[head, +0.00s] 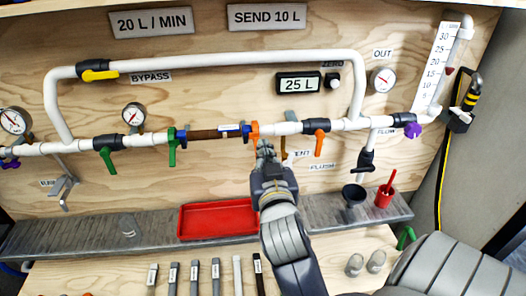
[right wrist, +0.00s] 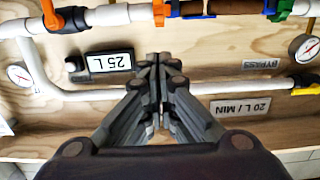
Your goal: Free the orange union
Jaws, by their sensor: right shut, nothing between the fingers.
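The orange union (head: 254,131) is on the white pipe, at the right end of the brown filter (head: 215,133). It also shows at the top of the right wrist view (right wrist: 159,12), where the picture is upside down. A green union (head: 176,146) is at the filter's left end. My right gripper (head: 264,148) is shut and empty, with its fingertips just below and right of the orange union in the head view. In the right wrist view its fingertips (right wrist: 158,58) are together, apart from the union in the picture. I cannot tell whether they touch it. My left gripper is not in view.
An orange-handled valve (head: 318,142) is right of the union, and a green-handled valve (head: 107,157) is left. A red tray (head: 218,219) stands on the grey ledge below. A black cup (head: 353,194) and a red cup (head: 384,197) are at right. The bypass pipe (head: 230,62) runs above.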

